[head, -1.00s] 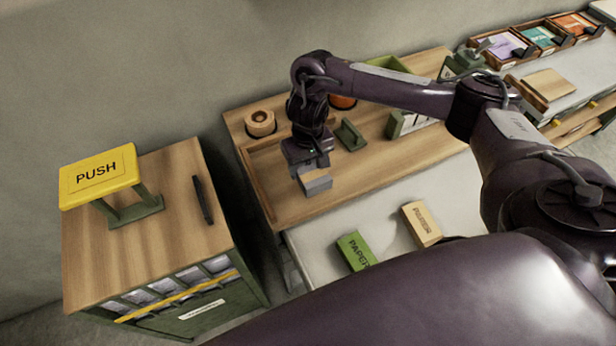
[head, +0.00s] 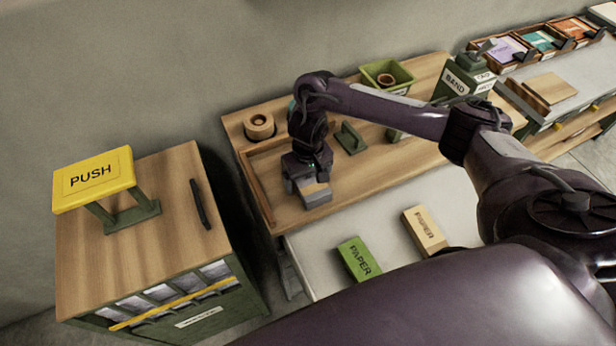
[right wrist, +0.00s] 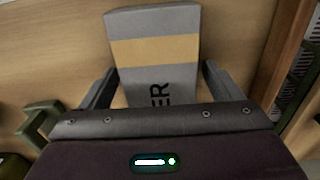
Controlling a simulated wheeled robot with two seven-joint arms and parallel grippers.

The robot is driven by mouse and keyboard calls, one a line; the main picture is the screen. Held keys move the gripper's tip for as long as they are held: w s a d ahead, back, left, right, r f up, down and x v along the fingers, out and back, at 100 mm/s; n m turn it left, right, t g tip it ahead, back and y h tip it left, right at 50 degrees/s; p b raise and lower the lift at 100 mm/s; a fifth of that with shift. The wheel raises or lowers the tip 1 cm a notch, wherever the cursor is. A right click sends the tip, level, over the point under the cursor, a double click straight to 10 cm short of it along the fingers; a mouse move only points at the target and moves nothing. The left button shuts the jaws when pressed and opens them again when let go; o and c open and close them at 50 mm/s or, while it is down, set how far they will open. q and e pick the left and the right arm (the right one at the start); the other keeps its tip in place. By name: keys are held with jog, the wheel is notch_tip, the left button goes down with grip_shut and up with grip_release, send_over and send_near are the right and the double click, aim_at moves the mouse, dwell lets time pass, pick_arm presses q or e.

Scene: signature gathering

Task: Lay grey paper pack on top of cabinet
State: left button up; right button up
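The grey paper pack (head: 318,198) lies on the wooden tabletop near its front left. In the right wrist view the pack (right wrist: 155,55) shows a tan band and dark letters ending in "ER". My right gripper (head: 313,184) is low over the pack. Its fingers (right wrist: 158,72) are open, one on each side of the pack, with narrow gaps to its sides. The cabinet (head: 160,250), with a wooden top and green front, stands at the left. My left gripper is not in view.
A yellow PUSH button (head: 92,178) on a green stand and a dark handle (head: 200,204) occupy part of the cabinet top; its front part is clear. A green pack (head: 359,259) and a beige pack (head: 425,231) lie nearby. A wooden roll (head: 259,125) stands behind.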

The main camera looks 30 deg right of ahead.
aim_at(308, 178)
notch_tip(308, 178, up, 12)
jog(key=p, duration=0.4)
jog(key=shift+r+p, duration=0.15)
jog(key=shift+p, duration=0.15)
dwell(0.4)
